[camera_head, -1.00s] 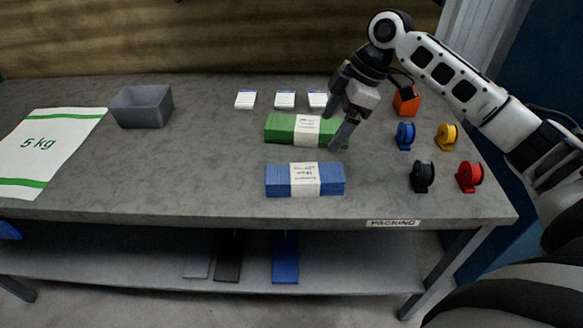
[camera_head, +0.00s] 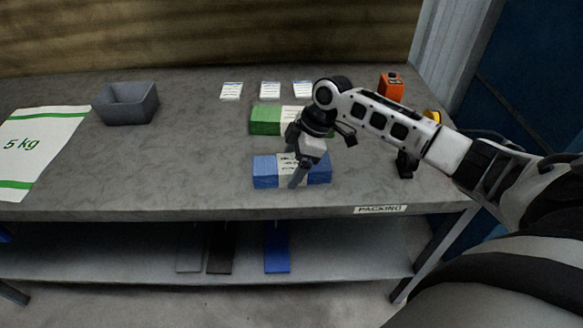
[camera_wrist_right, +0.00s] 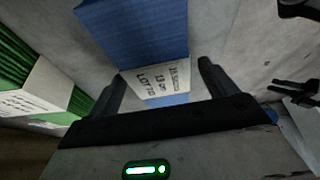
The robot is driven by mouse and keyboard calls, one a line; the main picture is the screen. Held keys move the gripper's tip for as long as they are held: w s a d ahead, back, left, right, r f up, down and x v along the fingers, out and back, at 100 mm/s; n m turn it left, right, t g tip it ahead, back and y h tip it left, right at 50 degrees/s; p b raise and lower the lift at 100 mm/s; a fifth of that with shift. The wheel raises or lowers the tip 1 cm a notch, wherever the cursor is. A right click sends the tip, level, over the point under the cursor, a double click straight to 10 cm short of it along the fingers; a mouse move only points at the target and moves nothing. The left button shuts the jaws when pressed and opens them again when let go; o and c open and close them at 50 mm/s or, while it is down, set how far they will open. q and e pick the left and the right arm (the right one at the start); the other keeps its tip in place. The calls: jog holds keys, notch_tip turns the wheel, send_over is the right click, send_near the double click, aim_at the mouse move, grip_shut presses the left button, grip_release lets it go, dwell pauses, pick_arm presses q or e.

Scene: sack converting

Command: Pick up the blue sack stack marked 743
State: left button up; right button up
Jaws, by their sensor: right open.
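The blue sack stack (camera_head: 266,172) lies flat near the front of the grey table, with a white paper band around its middle. In the right wrist view the blue stack (camera_wrist_right: 135,30) and its printed band (camera_wrist_right: 158,82) show close up; I cannot read the number for sure. My right gripper (camera_head: 297,172) is over the stack's middle, pointing down and hiding part of the band. In the wrist view its open fingers (camera_wrist_right: 160,78) stand on either side of the band, holding nothing. Whether they touch the stack is unclear. My left gripper is not in view.
A green banded stack (camera_head: 265,121) lies just behind. A grey bin (camera_head: 128,118), a white 5 kg sack (camera_head: 50,125) and white label pads (camera_head: 270,90) are farther off. An orange device (camera_head: 391,88) and a black tape dispenser (camera_head: 406,166) are right, partly behind my arm.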

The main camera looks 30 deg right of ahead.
jog(key=shift+w+a+f, duration=0.1)
jog(key=shift+a+f, duration=0.1)
jog(key=shift+f, duration=0.3)
jog(key=c, duration=1.2)
jog(key=shift+r, duration=0.1)
jog(key=shift+c, duration=0.2)
